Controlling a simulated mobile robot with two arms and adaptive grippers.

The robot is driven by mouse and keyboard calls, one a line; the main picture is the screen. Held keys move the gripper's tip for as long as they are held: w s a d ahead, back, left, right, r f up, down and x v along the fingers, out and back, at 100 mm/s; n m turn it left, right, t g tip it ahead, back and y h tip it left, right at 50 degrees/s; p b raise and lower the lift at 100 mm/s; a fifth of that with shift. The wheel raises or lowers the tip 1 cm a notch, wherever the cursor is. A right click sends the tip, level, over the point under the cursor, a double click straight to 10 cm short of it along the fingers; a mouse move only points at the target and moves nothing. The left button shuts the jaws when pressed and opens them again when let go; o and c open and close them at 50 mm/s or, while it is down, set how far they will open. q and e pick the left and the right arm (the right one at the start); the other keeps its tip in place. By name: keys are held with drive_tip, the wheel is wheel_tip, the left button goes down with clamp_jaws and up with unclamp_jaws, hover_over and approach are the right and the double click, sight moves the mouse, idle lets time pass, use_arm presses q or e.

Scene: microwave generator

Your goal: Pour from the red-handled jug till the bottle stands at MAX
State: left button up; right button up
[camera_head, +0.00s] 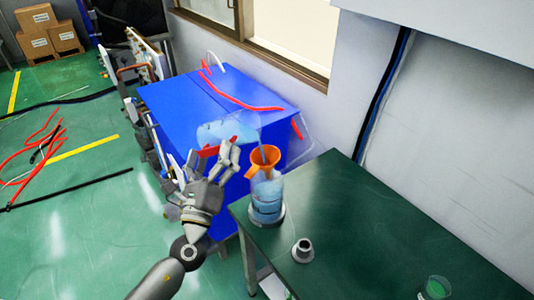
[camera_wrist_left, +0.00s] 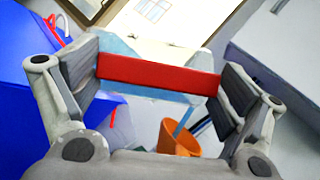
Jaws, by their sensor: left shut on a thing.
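My left gripper (camera_head: 232,158) is shut on the red handle (camera_wrist_left: 160,73) of a clear jug (camera_head: 218,132) holding blue liquid. The jug is tilted to the right, and a blue stream (camera_head: 261,148) falls from it into an orange funnel (camera_head: 264,161). The funnel sits in the top of a clear bottle (camera_head: 267,195) with blue liquid, upright at the table's left corner. The funnel also shows in the left wrist view (camera_wrist_left: 178,138). The MAX mark cannot be made out. My right gripper is not in view.
The green table (camera_head: 370,230) carries a small grey fitting (camera_head: 302,250) and a green-filled cup (camera_head: 437,288); much of its top is free. A blue cabinet (camera_head: 185,95) with red tubing stands behind the jug. Red hoses (camera_head: 45,140) lie on the floor at left.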

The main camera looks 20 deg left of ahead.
use_arm(q)
drive_tip(key=shift+r+m+h, duration=0.4)
drive_tip(key=shift+m, duration=0.3)
idle(0.9)
drive_tip(key=shift+m+t, duration=0.3)
drive_tip(key=shift+m, duration=0.1)
idle(0.8)
